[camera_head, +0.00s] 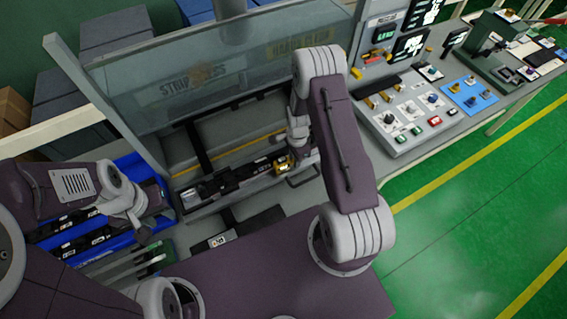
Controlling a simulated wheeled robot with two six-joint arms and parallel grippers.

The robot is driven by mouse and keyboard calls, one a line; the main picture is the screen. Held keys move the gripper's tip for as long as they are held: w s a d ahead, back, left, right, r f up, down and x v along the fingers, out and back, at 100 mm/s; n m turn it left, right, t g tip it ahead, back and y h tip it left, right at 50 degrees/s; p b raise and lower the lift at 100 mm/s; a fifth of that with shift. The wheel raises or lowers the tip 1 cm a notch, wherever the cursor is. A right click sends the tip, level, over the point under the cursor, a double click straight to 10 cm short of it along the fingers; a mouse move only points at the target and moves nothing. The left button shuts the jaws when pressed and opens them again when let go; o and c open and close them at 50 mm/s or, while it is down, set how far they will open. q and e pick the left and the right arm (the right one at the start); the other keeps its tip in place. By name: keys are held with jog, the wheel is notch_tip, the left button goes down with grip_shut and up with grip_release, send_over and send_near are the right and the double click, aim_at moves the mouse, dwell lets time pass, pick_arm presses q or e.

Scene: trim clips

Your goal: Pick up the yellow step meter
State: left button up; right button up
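A small yellow and black device (283,165), which looks like the yellow step meter, is at the right part of the long fixture under the clear panel. My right arm arches over the bench, and its gripper (299,153) points down right beside the yellow device. The fingers are dark and small, so I cannot tell whether they are open or touch it. My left gripper (143,222) is at the left, over the blue trays, pointing down. Its fingertips are too unclear to read.
Blue trays (150,172) with dark strips stand at the left. A clear panel (215,85) rises behind the fixture. A control console (405,115) with knobs and buttons stands right of my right arm. A green press (490,45) is farther right. Green floor lies beyond the bench.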

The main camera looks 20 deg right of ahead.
jog(key=shift+a, duration=0.1)
jog(key=c, duration=0.4)
jog(key=shift+s, duration=0.1)
grip_shut()
jog(key=shift+r+b, duration=0.3)
jog(key=shift+r, duration=0.15)
jog(key=r+b, duration=0.1)
jog(key=r, duration=0.2)
jog(key=shift+d+r+b, duration=0.2)
jog(key=shift+d+b, duration=0.2)
jog(key=s+d+r+b, duration=0.3)
jog(key=s+d+r, duration=0.3)
jog(key=d, duration=0.3)
jog(key=shift+d+r, duration=0.15)
jog(key=shift+r, duration=0.25)
